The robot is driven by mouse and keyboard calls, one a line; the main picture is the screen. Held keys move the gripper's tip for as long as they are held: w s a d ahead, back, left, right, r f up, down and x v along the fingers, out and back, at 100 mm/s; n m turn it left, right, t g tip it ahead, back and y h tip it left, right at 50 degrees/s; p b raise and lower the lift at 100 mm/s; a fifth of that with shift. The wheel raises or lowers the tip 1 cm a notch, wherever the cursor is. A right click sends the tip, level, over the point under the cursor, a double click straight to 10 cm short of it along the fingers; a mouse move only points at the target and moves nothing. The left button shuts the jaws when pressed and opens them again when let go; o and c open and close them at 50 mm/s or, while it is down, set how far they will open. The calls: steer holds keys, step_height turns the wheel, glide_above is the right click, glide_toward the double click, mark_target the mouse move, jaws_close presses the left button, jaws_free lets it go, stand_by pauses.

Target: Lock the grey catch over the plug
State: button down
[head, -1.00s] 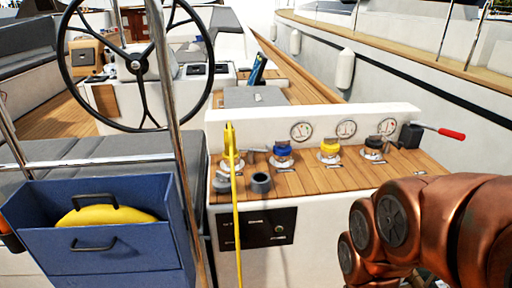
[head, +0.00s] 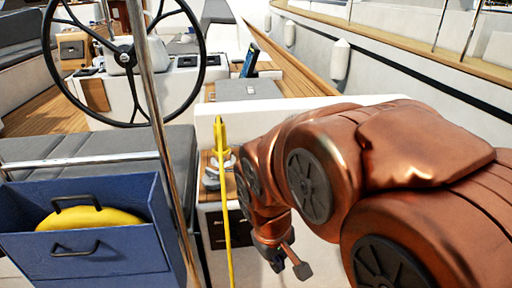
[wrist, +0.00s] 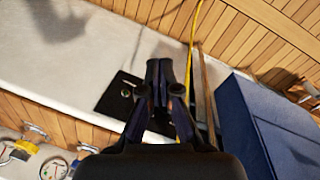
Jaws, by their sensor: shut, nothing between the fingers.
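The yellow plug (head: 220,150) stands upright at the left end of the console, with its yellow cable (head: 228,240) hanging down the front. Grey parts (head: 211,178) show at the plug's base; I cannot tell which is the catch or whether it lies over the plug. My arm hides the console to the right of it. My gripper (head: 285,262) is shut and empty, pointing down in front of the console, below and right of the plug. In the wrist view, my gripper (wrist: 165,75) is over the black panel (wrist: 120,95), with the cable (wrist: 193,35) beyond it.
A blue bin (head: 100,250) holding a yellow item (head: 90,218) stands at the left; it also shows in the wrist view (wrist: 270,120). A steel post (head: 163,130) rises between bin and plug. The steering wheel (head: 125,60) is behind.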

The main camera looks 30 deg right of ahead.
steer(key=w+d+r+n+t+b, duration=0.25)
steer(key=w+d+n+t, duration=0.5)
steer(key=w+d, duration=0.65)
steer(key=w+d+r+n+t+b, duration=0.25)
steer(key=w+d+n+t, duration=0.5)
steer(key=w+d, duration=0.65)
steer(key=a+n+y, duration=0.1)
steer(key=y, duration=0.1)
steer(key=s+a+f+n+t+y, duration=0.1)
steer(key=a+n+y, duration=0.1)
steer(key=s+a+f+n+y, duration=0.1)
steer(key=n+y, duration=0.1)
steer(key=shift+s+a+t+b, duration=0.15)
steer(key=shift+s+t+b, duration=0.1)
steer(key=shift+t+b, duration=0.05)
steer(key=shift+s+a+r+n+y, duration=0.1)
steer(key=shift+s+a+n+y, duration=0.2)
steer(key=shift+a+y, duration=0.1)
steer(key=x, duration=1)
steer(key=shift+w+b, duration=0.15)
steer(key=shift+b, duration=0.15)
steer(key=shift+w+d, duration=0.65)
steer(key=shift+w, duration=0.15)
steer(key=shift+w+d, duration=0.4)
steer(key=shift+w, duration=0.4)
